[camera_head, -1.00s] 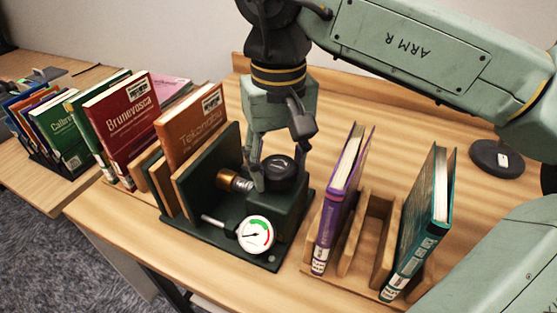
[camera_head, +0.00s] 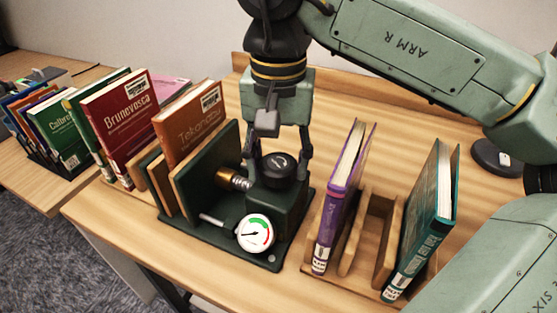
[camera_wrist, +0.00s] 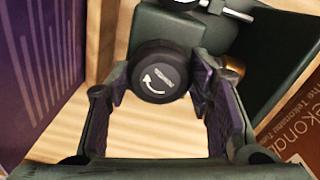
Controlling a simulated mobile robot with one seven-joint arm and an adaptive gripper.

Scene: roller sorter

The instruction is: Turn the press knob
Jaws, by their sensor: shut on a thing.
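The press (camera_head: 268,215) is a dark green box on a base plate, with a black round knob (camera_head: 280,167) on top. The knob carries a white curved arrow and also shows in the wrist view (camera_wrist: 158,75). My gripper (camera_head: 279,158) comes down from above, with one finger on either side of the knob. In the wrist view its purple-padded fingers (camera_wrist: 160,78) are closed around the knob's sides. A round gauge (camera_head: 256,233) with green and red arcs sits on the front; its needle points left.
A brass fitting (camera_head: 233,179) and a metal rod (camera_head: 216,220) stick out beside the press. An orange book (camera_head: 190,130) stands close on the left. A purple book (camera_head: 335,215) and a teal book (camera_head: 420,235) stand in a wooden rack on the right.

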